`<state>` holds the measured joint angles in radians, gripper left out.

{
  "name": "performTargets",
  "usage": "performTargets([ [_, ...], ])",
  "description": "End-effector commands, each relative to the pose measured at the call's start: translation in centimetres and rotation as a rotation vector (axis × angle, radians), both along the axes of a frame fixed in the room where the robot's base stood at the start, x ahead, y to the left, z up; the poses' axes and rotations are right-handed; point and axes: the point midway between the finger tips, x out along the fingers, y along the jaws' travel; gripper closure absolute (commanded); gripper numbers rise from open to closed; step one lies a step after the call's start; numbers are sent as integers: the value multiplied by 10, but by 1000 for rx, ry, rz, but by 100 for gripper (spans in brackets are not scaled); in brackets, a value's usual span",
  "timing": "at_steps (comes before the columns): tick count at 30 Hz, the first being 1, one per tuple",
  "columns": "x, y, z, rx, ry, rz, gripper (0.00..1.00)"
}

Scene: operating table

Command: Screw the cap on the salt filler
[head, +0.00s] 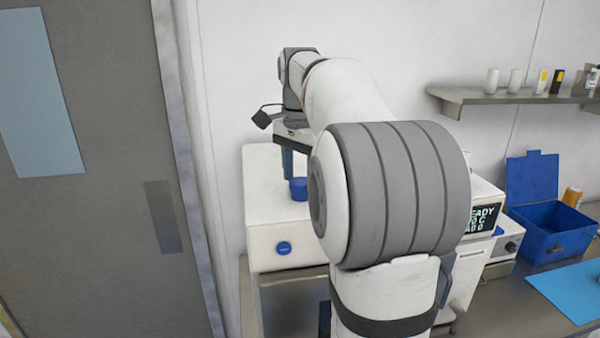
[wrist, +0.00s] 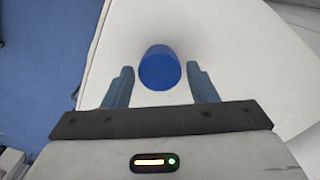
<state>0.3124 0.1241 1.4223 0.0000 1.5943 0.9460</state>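A blue round cap (head: 299,189) stands upright on top of the white machine (head: 262,217). I cannot tell whether it sits on the salt filler's opening or lies loose; the filler neck is not visible. In the wrist view the same blue cap (wrist: 160,67) is between the two fingers, with a gap on each side. My gripper (wrist: 160,72) is open and empty, its blue-grey fingers pointing down at the machine's top. In the head view my gripper (head: 288,164) is just above and behind the cap, partly hidden by my arm.
A wall shelf (head: 510,96) with bottles, an open blue box (head: 550,228) and a light-blue mat (head: 572,290) are at the right. A grey door (head: 95,200) is at the left.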

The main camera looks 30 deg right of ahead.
Motion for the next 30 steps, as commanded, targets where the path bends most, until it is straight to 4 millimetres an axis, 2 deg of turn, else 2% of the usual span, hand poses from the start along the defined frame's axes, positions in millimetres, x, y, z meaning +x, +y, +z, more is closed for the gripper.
performTargets([
  [5, 0, 0, 0, 0, 0, 1, 34],
  [14, 0, 0, 3, 0, 0, 2, 34],
  [17, 1, 0, 14, -1, -3, 2, 34],
  [24, 1, 0, 52, -1, -3, 2, 34],
  [30, 1, 0, 73, -1, -1, 2, 34],
])
